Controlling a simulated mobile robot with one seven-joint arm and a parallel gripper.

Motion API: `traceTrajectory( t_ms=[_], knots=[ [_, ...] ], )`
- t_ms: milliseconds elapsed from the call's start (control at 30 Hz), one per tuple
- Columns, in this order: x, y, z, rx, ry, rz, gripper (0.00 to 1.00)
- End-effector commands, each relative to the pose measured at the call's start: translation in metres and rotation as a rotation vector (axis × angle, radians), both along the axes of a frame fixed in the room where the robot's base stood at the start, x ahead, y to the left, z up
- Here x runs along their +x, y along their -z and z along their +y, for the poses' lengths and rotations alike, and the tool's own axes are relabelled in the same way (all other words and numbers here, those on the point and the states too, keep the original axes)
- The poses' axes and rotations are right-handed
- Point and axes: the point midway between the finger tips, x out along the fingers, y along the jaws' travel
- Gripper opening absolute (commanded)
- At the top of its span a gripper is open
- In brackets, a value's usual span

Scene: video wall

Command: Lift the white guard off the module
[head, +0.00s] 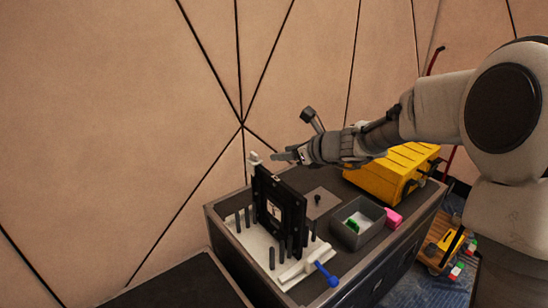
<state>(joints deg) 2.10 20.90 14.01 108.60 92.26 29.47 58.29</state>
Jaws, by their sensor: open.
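The black module (290,213) stands upright on a white base (234,244) with several black pegs around it. A small white piece (255,158) shows at the module's upper left corner; it may be the white guard, but it is too small to tell. My gripper (279,156) is open, just above the module's top edge and right of the white piece. It looks apart from both, though the depth gap is unclear. The far side of the module is hidden.
A white block (296,272) and a blue-handled tool (327,274) lie at the cart's front. A grey bin (357,238) holds green and white items, beside a pink object (393,217). A yellow toolbox (385,178) stands behind, under my arm. Air left of the module is clear.

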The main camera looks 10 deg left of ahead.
Motion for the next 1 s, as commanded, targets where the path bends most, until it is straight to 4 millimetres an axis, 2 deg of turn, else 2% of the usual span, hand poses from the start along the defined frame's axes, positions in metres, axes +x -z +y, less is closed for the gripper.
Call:
traceTrajectory(
  t_ms=[233,700,1000],
  knots=[
    [0.016,0.014,0.01,0.049,0.043,0.041,0.5],
    [0.066,0.055,0.067,0.046,0.041,0.039,0.5],
    [0.081,0.065,0.081,0.045,0.043,0.037,0.5]
  ],
)
